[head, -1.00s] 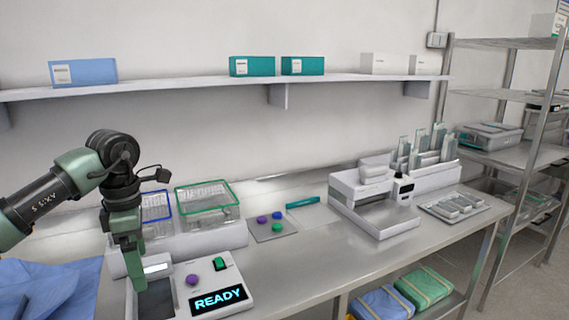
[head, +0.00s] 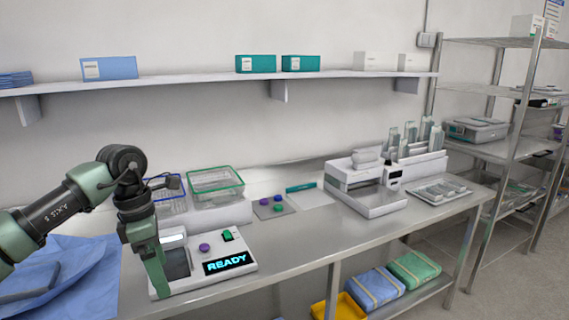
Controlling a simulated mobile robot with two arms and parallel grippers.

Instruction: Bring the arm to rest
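My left arm comes in from the left, and its gripper (head: 152,268) hangs pointing down at the left edge of the white device (head: 215,262) with the lit READY display. The fingers look narrow and close together, and I cannot tell whether they are open or shut. Nothing is visibly held. The gripper hides part of the device's left side. The device has a purple knob (head: 204,247) and a green switch (head: 228,235). My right gripper is not in the head view.
Two wire baskets, one green-rimmed (head: 216,180) and one blue-rimmed, stand behind the device. Blue cloth (head: 65,275) lies at the left. A mat (head: 272,208) with coloured knobs and a white machine (head: 365,190) stand farther right. Bare counter (head: 320,243) lies between.

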